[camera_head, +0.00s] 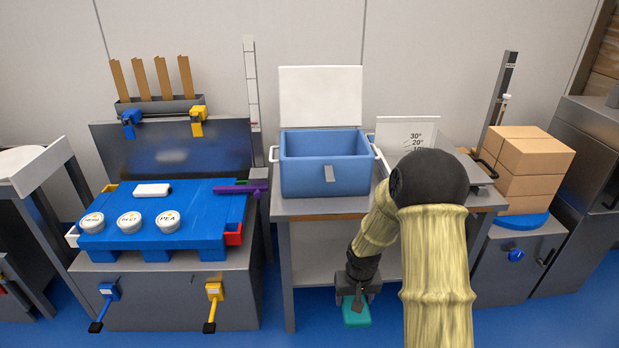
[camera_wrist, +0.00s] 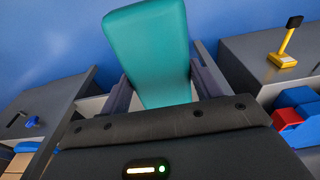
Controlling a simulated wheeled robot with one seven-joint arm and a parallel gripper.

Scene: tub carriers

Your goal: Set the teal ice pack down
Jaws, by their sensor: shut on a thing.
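The teal ice pack (camera_head: 356,312) hangs low in front of the middle table in the head view, held at the end of my arm. My gripper (camera_head: 357,288) is shut on it and points down. In the wrist view the ice pack (camera_wrist: 148,50) fills the upper middle, a flat rounded slab between the two fingers of my gripper (camera_wrist: 155,95). It is clear of the table top, and blue floor shows beyond it. Its far end is free.
An open blue cooler (camera_head: 325,174) with a raised white lid stands on the middle table (camera_head: 305,208). A blue pallet (camera_head: 190,190) with white tubs (camera_head: 130,221) is at left. Cardboard boxes (camera_head: 525,160) are stacked at right. My arm hides part of the table's right side.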

